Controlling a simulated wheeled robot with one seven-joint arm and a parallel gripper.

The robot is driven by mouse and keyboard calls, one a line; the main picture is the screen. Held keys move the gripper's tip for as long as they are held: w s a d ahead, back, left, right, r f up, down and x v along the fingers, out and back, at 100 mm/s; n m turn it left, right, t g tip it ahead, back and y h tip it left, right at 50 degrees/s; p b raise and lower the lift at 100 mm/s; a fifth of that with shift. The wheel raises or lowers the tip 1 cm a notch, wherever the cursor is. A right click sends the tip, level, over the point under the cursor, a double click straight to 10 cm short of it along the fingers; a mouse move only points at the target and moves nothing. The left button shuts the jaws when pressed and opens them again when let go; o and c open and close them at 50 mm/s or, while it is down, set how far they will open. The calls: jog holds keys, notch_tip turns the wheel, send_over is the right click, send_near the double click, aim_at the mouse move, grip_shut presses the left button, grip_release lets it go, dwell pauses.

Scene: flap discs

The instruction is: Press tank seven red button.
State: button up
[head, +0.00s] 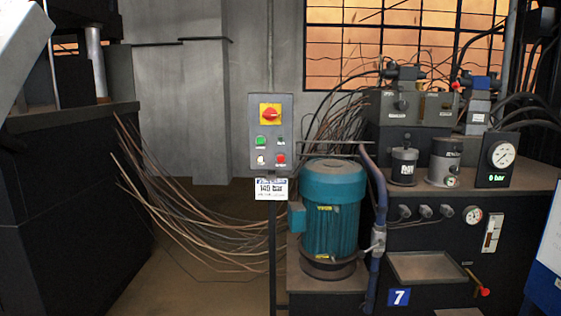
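A grey control box (257,148) stands on a thin dark post in the middle of the head view. It carries a small red button (281,159) at its lower right. On the same box are a green button (261,141), a small dark button to its right, a white one at lower left, and a red rotary switch on a yellow plate (270,113) above. A blue plate with the number 7 (399,297) is on the dark tank unit (450,240) to the right. My gripper is not in view.
A teal motor (331,215) stands right of the post, beside a blue pipe (377,200). A gauge display (497,159) reads 0 bar. Loose cables (185,215) hang left of the box, near a large dark machine (70,200). Some bare floor shows between.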

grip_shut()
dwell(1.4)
